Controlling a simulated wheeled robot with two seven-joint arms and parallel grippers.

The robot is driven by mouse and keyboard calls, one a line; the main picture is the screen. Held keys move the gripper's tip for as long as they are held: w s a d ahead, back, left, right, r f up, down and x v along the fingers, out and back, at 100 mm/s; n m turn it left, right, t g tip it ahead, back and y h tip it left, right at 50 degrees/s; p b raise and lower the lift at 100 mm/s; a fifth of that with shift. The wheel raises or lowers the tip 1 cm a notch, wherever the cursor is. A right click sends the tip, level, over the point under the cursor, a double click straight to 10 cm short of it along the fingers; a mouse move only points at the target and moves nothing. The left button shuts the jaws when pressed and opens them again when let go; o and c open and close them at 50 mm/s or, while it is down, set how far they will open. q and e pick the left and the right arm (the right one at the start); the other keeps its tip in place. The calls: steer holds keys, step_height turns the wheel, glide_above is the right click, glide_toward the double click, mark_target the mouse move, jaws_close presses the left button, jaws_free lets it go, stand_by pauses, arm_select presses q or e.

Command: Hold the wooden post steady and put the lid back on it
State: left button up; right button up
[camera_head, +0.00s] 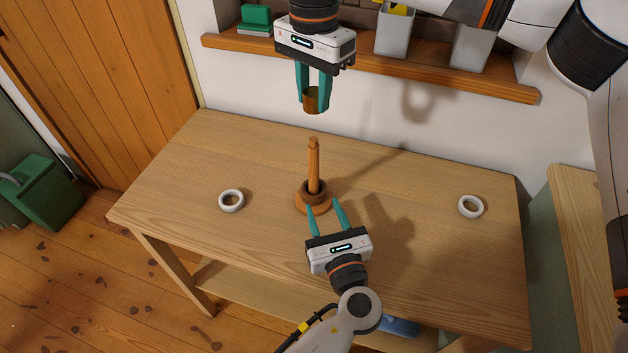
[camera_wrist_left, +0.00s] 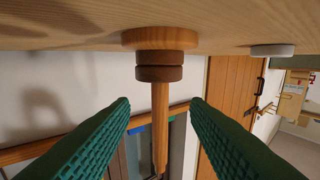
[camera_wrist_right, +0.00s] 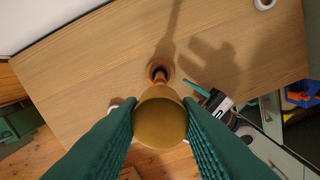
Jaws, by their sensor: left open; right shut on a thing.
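The wooden post (camera_head: 313,168) stands upright on a round base (camera_head: 300,205) near the table's middle, with dark brown rings (camera_wrist_left: 160,73) stacked at its foot. In the left wrist view the post (camera_wrist_left: 160,115) appears upside down, between the fingers. My left gripper (camera_head: 326,205) is open at the front of the post, low near the rings, and its fingers do not press on it. My right gripper (camera_head: 314,98) is shut on the lid (camera_head: 316,103), a small brown-gold cylinder, held above the post and apart from it. The lid fills the middle of the right wrist view (camera_wrist_right: 160,122).
A white ring (camera_head: 231,201) lies on the table left of the post, and another white ring (camera_head: 471,207) lies at the right. The wooden table (camera_head: 400,185) is otherwise clear. A wall shelf (camera_head: 430,80) with pale containers (camera_head: 394,35) runs behind my right gripper.

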mark_target(315, 187)
arm_select(q)
steer(key=x, duration=0.8)
steer(key=shift+f, duration=0.1)
jaws_close()
